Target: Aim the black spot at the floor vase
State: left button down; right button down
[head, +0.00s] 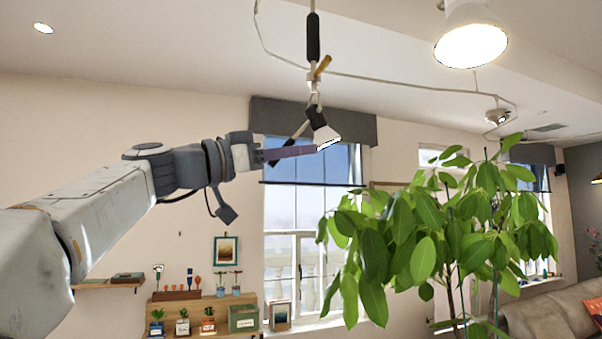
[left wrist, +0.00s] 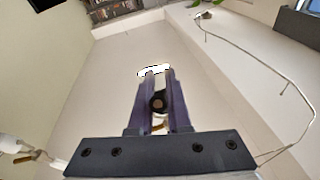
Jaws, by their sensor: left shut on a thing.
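The black spot (head: 320,126) hangs below the ceiling on a black and white stem. Its lit white face points down and to the right in the head view. My left gripper (head: 314,149) reaches up to it from the left, with its purple fingers at the lamp head. In the left wrist view the spot (left wrist: 157,102) sits between the two fingers of my left gripper (left wrist: 158,90), its bright rim just beyond the tips. The gripper is shut on the spot. I cannot make out the floor vase in either view. My right gripper is not in view.
A large lit white spot (head: 470,38) hangs at the upper right. A thin cable (head: 390,80) runs along the ceiling to another lamp (head: 497,117). A tall leafy plant (head: 430,230) fills the right middle. A shelf (head: 200,304) with small pots stands low left.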

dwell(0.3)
pick_arm(q)
jog(key=c, duration=0.9)
grip_release()
jog(key=shift+o, duration=0.2)
jog(key=b+v, duration=0.5)
jog(key=v, duration=0.5)
jog(key=shift+s+a+f, duration=0.1)
jog(key=shift+a, duration=0.05)
